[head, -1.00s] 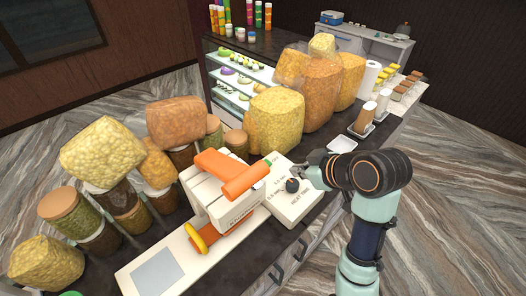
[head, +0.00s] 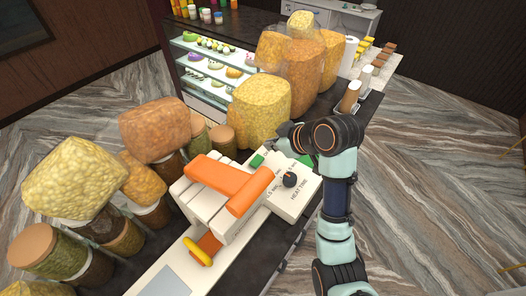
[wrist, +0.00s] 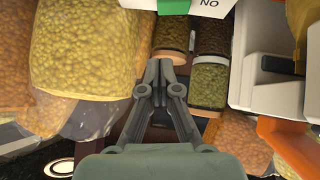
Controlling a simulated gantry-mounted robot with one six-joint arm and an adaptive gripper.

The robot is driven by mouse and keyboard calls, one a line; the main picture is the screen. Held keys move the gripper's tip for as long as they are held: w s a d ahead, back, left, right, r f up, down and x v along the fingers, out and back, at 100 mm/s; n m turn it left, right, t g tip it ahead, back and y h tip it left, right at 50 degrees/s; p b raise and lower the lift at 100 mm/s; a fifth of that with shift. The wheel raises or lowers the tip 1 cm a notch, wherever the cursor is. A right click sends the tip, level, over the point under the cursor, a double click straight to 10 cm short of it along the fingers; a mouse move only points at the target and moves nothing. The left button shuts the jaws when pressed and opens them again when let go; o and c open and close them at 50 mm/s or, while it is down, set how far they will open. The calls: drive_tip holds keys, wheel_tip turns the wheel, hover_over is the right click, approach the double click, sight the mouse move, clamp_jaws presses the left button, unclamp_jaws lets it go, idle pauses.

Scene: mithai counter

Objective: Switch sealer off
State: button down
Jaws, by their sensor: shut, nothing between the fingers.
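The sealer is a white machine with an orange lever (head: 215,182) across its top. Its control box (head: 285,203) carries a black round knob (head: 290,180) marked heat time. A green piece (head: 257,160) shows at the box's far edge. My gripper (wrist: 158,68) is shut and empty. In the head view it is at the box's far side, near the green piece, partly hidden by my wrist. I cannot tell whether it touches anything.
Large bags of yellow snacks (head: 262,105) stand close beyond the sealer. Lidded jars (head: 222,138) and more bags (head: 75,178) crowd its left side. A glass display case (head: 205,68) is behind. The floor to the right is clear.

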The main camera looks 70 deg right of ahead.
sight(263, 158)
drive_tip(key=x, duration=0.5)
drive_tip(key=shift+w+f+p, duration=0.25)
drive_tip(key=shift+w+p, duration=0.05)
drive_tip(key=shift+p, duration=0.05)
drive_tip(key=shift+s+d+f+p, duration=0.1)
drive_tip(key=shift+d+f+p, duration=0.1)
drive_tip(key=shift+f, duration=0.8)
drive_tip(key=shift+s+d+f+p, duration=0.1)
drive_tip(key=shift+d+f+p, duration=0.1)
drive_tip(key=shift+f, duration=0.75)
